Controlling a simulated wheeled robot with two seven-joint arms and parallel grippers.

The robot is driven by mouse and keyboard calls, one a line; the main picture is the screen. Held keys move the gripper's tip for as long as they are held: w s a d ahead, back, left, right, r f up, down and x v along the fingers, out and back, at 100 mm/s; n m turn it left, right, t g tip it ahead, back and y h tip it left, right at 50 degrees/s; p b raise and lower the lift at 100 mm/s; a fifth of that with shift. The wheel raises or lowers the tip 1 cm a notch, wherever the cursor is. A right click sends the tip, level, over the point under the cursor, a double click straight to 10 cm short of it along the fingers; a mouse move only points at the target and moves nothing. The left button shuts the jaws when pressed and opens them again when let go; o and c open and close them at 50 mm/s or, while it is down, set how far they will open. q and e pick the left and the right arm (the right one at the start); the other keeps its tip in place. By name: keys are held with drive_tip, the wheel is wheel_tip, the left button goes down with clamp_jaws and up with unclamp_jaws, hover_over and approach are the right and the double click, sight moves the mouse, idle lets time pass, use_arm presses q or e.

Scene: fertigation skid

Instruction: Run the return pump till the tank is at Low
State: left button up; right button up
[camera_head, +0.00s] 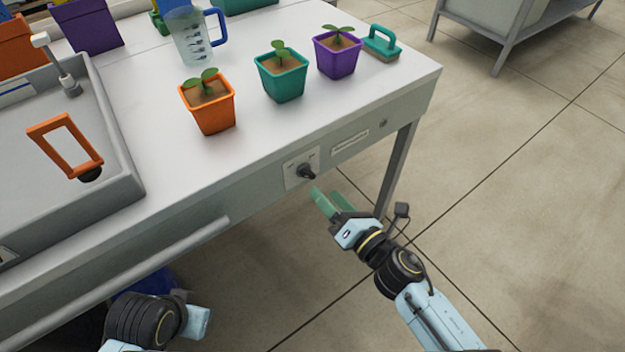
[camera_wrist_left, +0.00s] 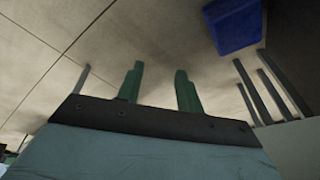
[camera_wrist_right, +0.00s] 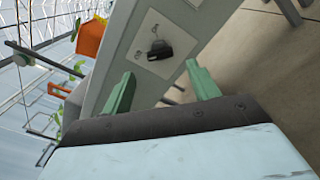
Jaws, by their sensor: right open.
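A black rotary knob (camera_head: 307,172) sits on a pale switch plate on the front panel of the bench. It also shows in the right wrist view (camera_wrist_right: 160,49), ahead of the fingers. My right gripper (camera_head: 326,200) is open and empty, just in front of and below the knob, apart from it; its green fingers (camera_wrist_right: 160,92) point at the plate. My left gripper (camera_wrist_left: 160,85) is open and empty, low beside the bench; its fingers are hidden in the head view. A grey tank or sink (camera_head: 128,165) with an orange frame stands at the left of the bench.
Orange (camera_head: 212,112), teal (camera_head: 283,80) and purple (camera_head: 337,58) pots with seedlings stand on the bench top. A rail (camera_head: 185,250) runs along the bench front.

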sight(310, 177)
drive_tip(key=x, duration=0.4)
drive_tip(key=shift+w+a+b, duration=0.2)
drive_tip(key=shift+w+b, duration=0.1)
drive_tip(key=shift+w, duration=0.05)
drive_tip(key=shift+x, duration=0.8)
use_arm(q)
drive_tip(key=shift+s+d+r, duration=0.1)
drive_tip(key=shift+d+r, duration=0.1)
drive_tip(key=shift+r, duration=0.45)
drive_tip(key=shift+s+d+r, duration=0.1)
drive_tip(key=shift+d+r, duration=0.1)
drive_tip(key=shift+r, duration=0.4)
use_arm(e)
drive_tip(key=c, duration=1)
